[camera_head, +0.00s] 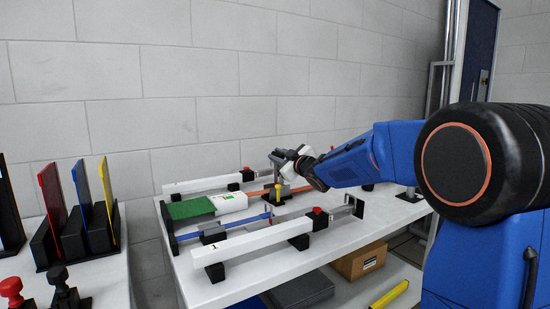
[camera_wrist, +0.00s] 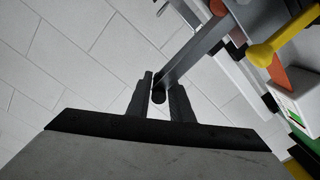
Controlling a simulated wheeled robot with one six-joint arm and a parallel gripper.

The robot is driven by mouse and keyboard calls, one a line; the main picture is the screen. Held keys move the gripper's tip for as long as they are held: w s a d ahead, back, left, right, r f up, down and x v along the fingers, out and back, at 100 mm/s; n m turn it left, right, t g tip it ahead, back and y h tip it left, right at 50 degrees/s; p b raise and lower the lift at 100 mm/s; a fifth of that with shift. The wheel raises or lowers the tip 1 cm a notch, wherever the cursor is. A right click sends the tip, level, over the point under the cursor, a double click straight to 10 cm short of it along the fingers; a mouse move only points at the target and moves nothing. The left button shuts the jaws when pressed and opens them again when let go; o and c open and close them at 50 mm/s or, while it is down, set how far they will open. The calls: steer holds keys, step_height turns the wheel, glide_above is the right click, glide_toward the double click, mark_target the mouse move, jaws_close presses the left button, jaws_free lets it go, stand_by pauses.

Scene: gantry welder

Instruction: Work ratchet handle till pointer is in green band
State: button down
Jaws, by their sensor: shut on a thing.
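My gripper (camera_head: 283,158) is at the back middle of the bench, at the top of a grey upright lever (camera_head: 277,168), which I take as the ratchet handle. In the wrist view the grey bar (camera_wrist: 205,42) of the handle slants down from the upper right, and its dark round end sits between the fingers of my gripper (camera_wrist: 160,98). The fingers are shut on that end. A white box (camera_head: 231,203) with a small green and red marking is left of the handle; it also shows in the wrist view (camera_wrist: 296,98). I cannot make out the pointer or where it stands.
A yellow upright piece (camera_head: 278,193) stands close to the handle. White rails (camera_head: 265,242) with black supports and red knobs lie along the bench, with a green mat (camera_head: 190,208) at left. A rack with coloured plates (camera_head: 75,232) is on the left table. A cardboard box (camera_head: 360,262) is below.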

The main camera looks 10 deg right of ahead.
steer(key=w+d+f+m, duration=0.2)
steer(key=d+m, duration=0.4)
steer(key=d, duration=0.2)
steer(key=shift+w+d, duration=0.2)
steer(key=shift+w, duration=0.15)
steer(key=shift+f, duration=0.1)
steer(key=c, duration=1.7)
jaws_free()
steer(key=shift+f, duration=0.1)
steer(key=shift+c, duration=0.2)
